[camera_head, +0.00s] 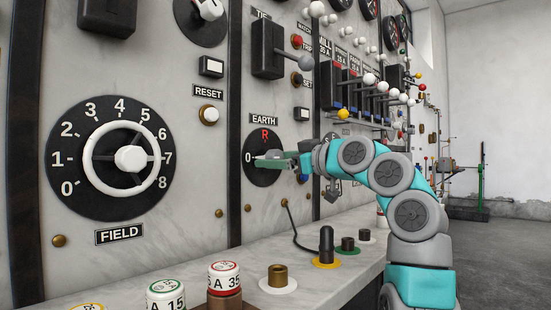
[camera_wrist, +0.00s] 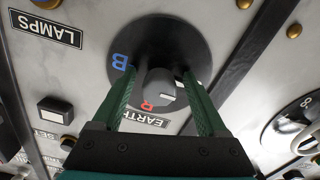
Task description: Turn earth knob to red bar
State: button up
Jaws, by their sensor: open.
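In the wrist view, turned nearly upside down, the grey knob (camera_wrist: 158,84) sits between the open green fingers of my gripper (camera_wrist: 160,78). A white mark shows on the knob. A blue B is near the left finger and the red R lies below the knob. I cannot tell whether the fingers touch the knob.
The FIELD handwheel (camera_head: 130,158) is on the left. The RESET button (camera_head: 209,115) is above left of the dial. Fuses, a black post (camera_head: 326,243) and a cable stand on the ledge below. Black switches (camera_head: 365,92) with white knobs are at upper right.

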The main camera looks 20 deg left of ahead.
jog(key=shift+c, duration=0.3)
grip_shut()
dwell(0.4)
